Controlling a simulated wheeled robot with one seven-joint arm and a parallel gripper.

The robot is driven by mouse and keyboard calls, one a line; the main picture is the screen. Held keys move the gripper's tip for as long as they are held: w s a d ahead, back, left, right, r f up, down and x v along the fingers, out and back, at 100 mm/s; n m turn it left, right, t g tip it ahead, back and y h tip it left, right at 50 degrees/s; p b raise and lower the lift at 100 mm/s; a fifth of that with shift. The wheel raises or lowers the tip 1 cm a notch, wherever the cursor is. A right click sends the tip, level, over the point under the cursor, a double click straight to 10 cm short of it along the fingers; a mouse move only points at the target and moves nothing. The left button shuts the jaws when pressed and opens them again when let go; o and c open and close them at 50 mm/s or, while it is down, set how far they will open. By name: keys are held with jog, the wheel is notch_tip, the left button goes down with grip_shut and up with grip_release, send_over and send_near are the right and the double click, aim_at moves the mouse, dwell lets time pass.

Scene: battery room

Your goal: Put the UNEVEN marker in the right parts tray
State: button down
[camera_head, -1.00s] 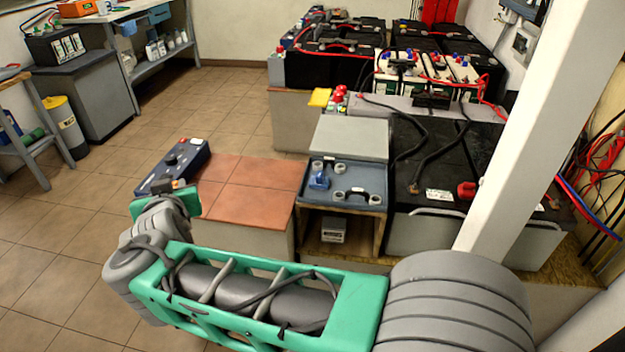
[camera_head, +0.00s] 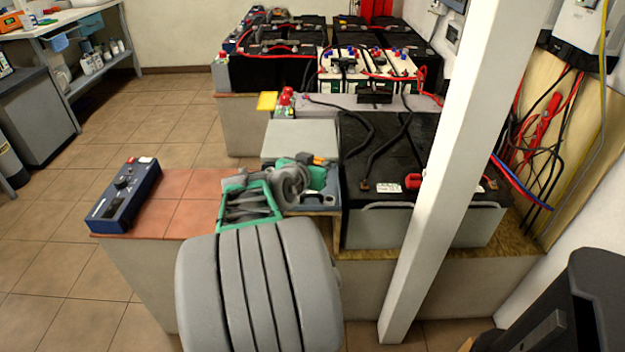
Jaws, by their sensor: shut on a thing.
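My gripper (camera_head: 316,176) is at the end of my green and grey arm, over a blue-grey tray-like top (camera_head: 332,198). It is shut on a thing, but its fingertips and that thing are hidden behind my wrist. A small orange patch shows at the wrist's far end. My arm covers most of the blue-grey top and what stands on it. I cannot make out the UNEVEN marker or its lettering. I cannot tell for sure which surface is the right parts tray.
A red-tiled top (camera_head: 180,200) bears a dark blue control box (camera_head: 124,195) at its left. A grey lid (camera_head: 300,138) lies behind my wrist. A large black battery (camera_head: 385,150) with cables stands to the right. A white post (camera_head: 445,150) rises in front of it.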

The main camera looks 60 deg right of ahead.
aim_at(321, 160)
jog(key=w+d+f, duration=0.1)
jog(key=d+f, duration=0.1)
jog(key=d, duration=0.1)
jog(key=w+d+f+b, duration=0.1)
jog(key=d+f, duration=0.2)
jog(key=w+d+f+b, duration=0.1)
jog(key=d+f, duration=0.2)
jog(key=shift+d, duration=0.1)
jog(key=shift+d+f+b, duration=0.1)
jog(key=shift+f+b, duration=0.5)
jog(key=shift+f, duration=1.25)
jog(key=c, duration=1.1)
grip_release()
jog(key=shift+r, duration=0.1)
